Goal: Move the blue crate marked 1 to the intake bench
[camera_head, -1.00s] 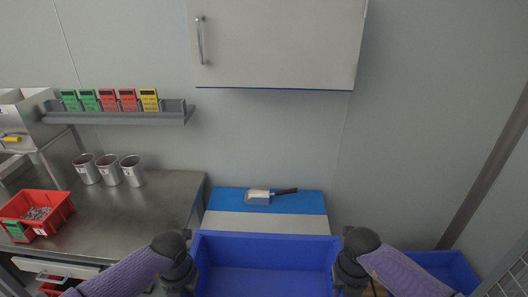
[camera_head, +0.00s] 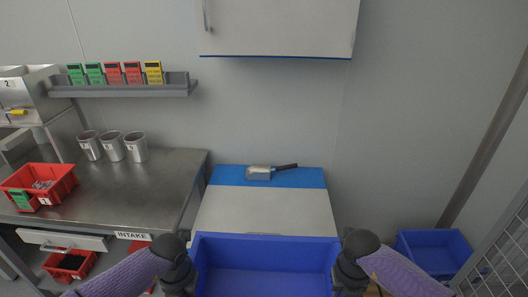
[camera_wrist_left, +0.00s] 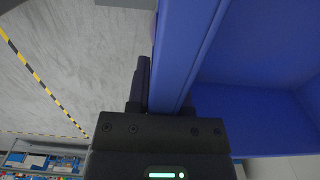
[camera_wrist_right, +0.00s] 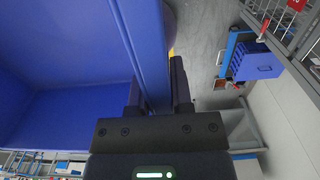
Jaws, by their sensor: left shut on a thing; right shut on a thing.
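A blue crate (camera_head: 266,240) is held level in front of me at the bottom of the head view. No mark on it shows. My left gripper (camera_head: 190,268) is shut on its left wall, which also shows in the left wrist view (camera_wrist_left: 185,60). My right gripper (camera_head: 341,268) is shut on its right wall, which also shows in the right wrist view (camera_wrist_right: 142,45). The crate's inside looks empty where it shows. The intake bench (camera_head: 165,180) is a steel table at the left with an INTAKE label (camera_head: 132,236) on its front edge.
On the bench stand a red bin (camera_head: 62,186) and several steel cups (camera_head: 113,147). A white and blue counter (camera_head: 265,205) with a scoop (camera_head: 259,172) is straight ahead. Another blue crate (camera_head: 432,252) is low at the right. A shelf (camera_head: 120,91) and a wall cabinet (camera_head: 278,28) are above.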

